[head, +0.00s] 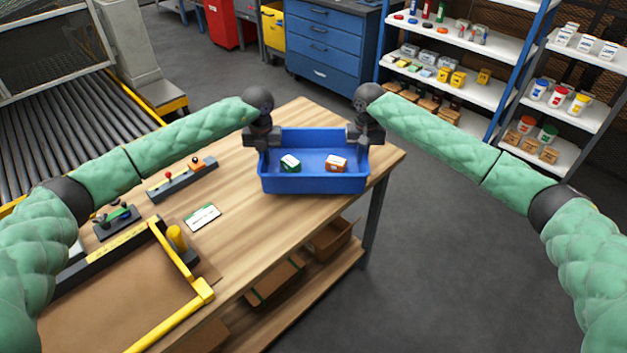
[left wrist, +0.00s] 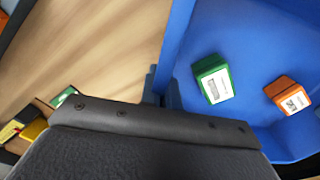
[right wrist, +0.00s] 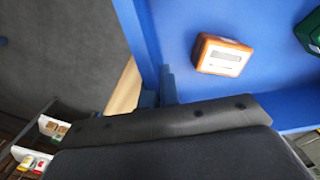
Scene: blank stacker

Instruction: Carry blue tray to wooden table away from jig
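The blue tray (head: 312,183) is at the far right end of the wooden table (head: 232,244), upright, with a green-and-white box (head: 290,163) and an orange-and-white box (head: 336,163) inside. My left gripper (head: 264,146) is at the tray's left wall and my right gripper (head: 362,141) at its right wall. In the left wrist view the tray wall (left wrist: 178,50) runs into the left gripper's fingers; in the right wrist view the wall (right wrist: 146,45) does the same. Both appear closed on the walls, fingertips mostly hidden. The yellow-edged jig (head: 180,262) is at the table's near left.
A control strip with buttons (head: 182,180) and a white-green card (head: 203,217) lie on the table left of the tray. A roller conveyor (head: 60,130) is at left. Shelves (head: 470,45) and a blue cabinet (head: 325,45) stand behind. Floor right of the table is clear.

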